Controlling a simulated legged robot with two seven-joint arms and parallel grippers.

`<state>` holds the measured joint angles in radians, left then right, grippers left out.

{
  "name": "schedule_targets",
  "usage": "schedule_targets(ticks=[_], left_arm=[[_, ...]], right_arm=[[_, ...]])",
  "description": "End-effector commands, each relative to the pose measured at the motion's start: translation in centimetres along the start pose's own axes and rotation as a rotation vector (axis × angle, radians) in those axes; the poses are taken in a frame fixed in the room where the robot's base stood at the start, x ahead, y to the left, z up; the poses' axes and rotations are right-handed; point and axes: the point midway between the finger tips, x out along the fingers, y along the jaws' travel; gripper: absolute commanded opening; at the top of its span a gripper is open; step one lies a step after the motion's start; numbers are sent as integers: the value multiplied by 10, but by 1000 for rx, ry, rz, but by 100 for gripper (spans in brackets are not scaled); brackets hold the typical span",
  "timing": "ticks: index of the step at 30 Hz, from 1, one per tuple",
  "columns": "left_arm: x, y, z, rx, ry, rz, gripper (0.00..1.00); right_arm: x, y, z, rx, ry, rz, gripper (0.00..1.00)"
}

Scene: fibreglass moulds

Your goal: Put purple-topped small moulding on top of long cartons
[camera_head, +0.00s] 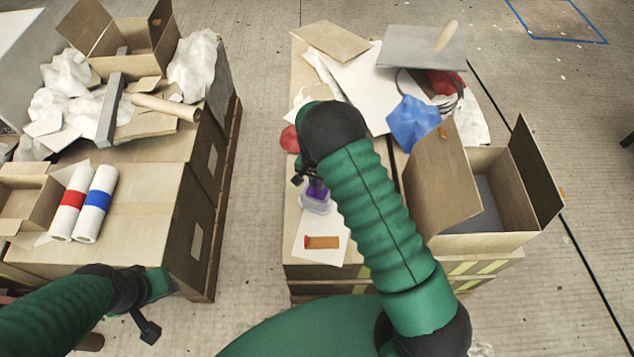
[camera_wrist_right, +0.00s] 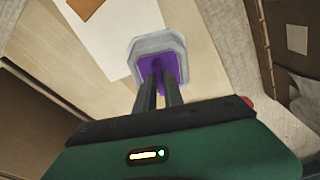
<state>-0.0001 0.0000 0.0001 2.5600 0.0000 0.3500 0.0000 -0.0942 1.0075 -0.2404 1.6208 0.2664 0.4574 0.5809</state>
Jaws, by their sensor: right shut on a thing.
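The purple-topped small moulding (camera_head: 317,204) is a pale grey, many-sided block with a purple top. It is over the right-hand carton stack, beside a white sheet. My right gripper (camera_head: 314,184) is shut on its purple top. The right wrist view shows both fingers (camera_wrist_right: 158,78) together on the purple part of the moulding (camera_wrist_right: 141,49). I cannot tell whether its base touches the carton. Long brown cartons (camera_head: 136,205) form the left-hand stack. My left gripper (camera_head: 150,328) is low at the left, in front of that stack; its jaws are unclear.
Red-banded (camera_head: 69,203) and blue-banded rolls (camera_head: 96,204) lie on the left stack, with an open box (camera_head: 122,38) and white crumpled material behind. An orange piece (camera_head: 322,242) lies on the white sheet (camera_head: 308,254). An open carton (camera_head: 487,242) stands right. A floor gap separates the stacks.

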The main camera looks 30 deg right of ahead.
Motion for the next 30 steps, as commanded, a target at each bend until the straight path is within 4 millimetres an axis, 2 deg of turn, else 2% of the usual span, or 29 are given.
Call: schedule_targets(ticks=[1,2,7,17,20,27,30], left_arm=[[1,0,0,0,0,0,36],[1,0,0,0,0,0,36],[0,0,0,0,0,0,36],[-1,0,0,0,0,0,36],[-5,0,-1,0,0,0,36],[-16,0,-4,0,0,0,36],[-19,0,-4,0,0,0,36]], right_arm=[[1,0,0,0,0,0,0],[2,0,0,-1,0,0,14],[1,0,0,-1,0,0,34],[-4,-1,0,-1,1,-1,34],[-19,-2,-1,-2,3,-3,34],[-82,-2,0,-1,3,-4,34],[-103,-1,0,-1,1,-3,34]])
